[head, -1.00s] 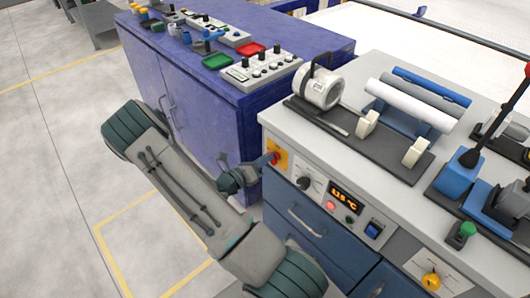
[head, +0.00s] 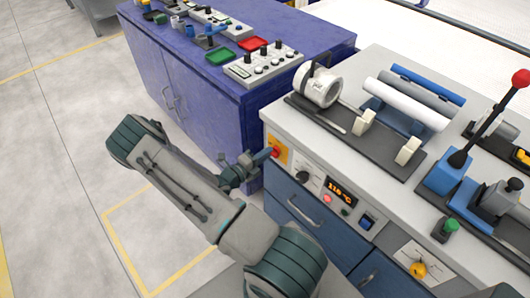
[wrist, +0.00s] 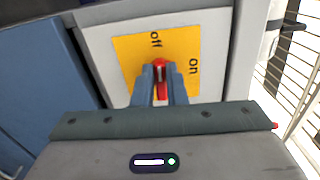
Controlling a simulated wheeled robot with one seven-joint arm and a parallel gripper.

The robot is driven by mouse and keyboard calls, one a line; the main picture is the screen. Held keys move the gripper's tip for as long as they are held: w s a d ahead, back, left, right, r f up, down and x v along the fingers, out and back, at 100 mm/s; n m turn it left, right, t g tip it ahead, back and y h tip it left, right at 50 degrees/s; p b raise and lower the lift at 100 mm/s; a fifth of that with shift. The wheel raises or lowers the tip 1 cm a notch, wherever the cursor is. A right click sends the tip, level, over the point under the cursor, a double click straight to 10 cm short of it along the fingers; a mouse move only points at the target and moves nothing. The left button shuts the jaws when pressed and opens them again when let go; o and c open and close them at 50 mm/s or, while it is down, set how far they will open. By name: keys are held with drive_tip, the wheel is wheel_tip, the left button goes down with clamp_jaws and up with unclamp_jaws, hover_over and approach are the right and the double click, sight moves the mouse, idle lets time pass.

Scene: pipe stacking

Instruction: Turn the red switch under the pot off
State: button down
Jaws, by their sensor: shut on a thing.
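The red switch (wrist: 161,88) sits on a yellow plate (wrist: 125,52) printed "off" at the top and "on" at the right in the wrist view. Its red handle stands nearly upright in that picture, in line with "off". My gripper (wrist: 162,72) has its two blue fingers shut on the handle, one on each side, hiding part of it. In the head view the red switch (head: 276,152) is on the front of the grey bench, with my gripper (head: 271,153) at it. The white pot (head: 317,88) with a black handle lies on the bench above.
A black knob (head: 303,176), an orange display (head: 341,191) and a blue rocker switch (head: 367,221) are right of the switch. A purple cabinet (head: 215,110) stands close on the left. The floor in front is open.

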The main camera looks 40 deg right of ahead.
drive_tip(key=shift+f+n, duration=0.1)
drive_tip(key=shift+n, duration=0.3)
drive_tip(key=c, duration=1.5)
unclamp_jaws()
drive_tip(key=shift+o, duration=0.2)
drive_tip(key=shift+a, duration=0.1)
drive_tip(key=s+a, duration=0.1)
drive_tip(key=a, duration=1.2)
drive_tip(key=shift+a+b, duration=0.35)
